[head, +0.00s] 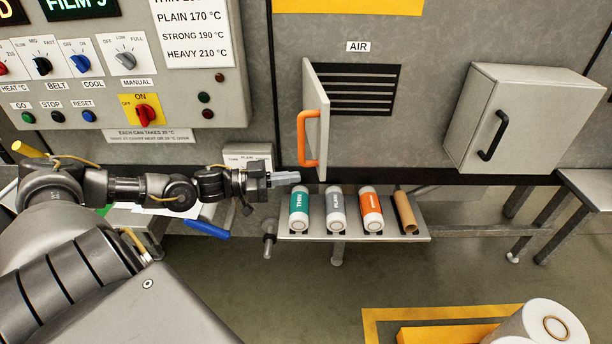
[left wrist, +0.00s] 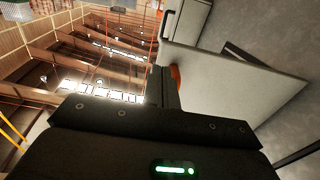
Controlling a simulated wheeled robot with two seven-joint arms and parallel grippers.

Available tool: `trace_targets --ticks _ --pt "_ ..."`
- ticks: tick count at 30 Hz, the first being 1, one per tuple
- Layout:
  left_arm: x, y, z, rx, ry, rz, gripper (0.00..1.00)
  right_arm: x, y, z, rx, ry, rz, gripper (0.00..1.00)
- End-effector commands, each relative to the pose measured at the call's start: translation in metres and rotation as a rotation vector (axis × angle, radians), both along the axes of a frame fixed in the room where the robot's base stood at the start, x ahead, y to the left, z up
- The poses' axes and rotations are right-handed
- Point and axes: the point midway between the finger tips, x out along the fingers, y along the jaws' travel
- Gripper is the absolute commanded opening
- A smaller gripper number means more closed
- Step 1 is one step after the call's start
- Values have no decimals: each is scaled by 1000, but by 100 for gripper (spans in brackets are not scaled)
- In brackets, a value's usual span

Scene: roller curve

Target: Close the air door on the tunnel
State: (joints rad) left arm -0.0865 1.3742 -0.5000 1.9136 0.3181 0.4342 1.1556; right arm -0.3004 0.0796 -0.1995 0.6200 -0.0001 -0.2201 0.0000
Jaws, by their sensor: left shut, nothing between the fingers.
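The air door (head: 315,122) is a grey panel hinged at its left edge, under the AIR label (head: 358,47). It stands swung out, open, and the dark slotted vent (head: 362,90) shows beside it. An orange handle (head: 301,140) is on its outer face. My left gripper (head: 296,177) is shut and empty, just below and left of the handle, apart from it in the head view. In the left wrist view the shut fingers (left wrist: 162,85) lie in front of the door panel (left wrist: 230,85), with a bit of orange handle (left wrist: 176,77) behind them. My right gripper is out of view.
A shelf (head: 345,236) with several film rolls stands below the door. A grey box with a black handle (head: 492,135) projects at the right. The control panel (head: 120,70) is at the upper left.

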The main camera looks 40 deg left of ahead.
Motion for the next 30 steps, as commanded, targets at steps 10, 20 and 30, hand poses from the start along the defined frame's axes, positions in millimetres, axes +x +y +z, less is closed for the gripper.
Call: trace_targets --ticks 10,20,30 --pt "29 -27 3 -1 -3 0 0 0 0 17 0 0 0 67" --pt "33 -31 0 1 1 0 0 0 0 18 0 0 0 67" --pt "44 -40 0 -3 -3 11 0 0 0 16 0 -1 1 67"
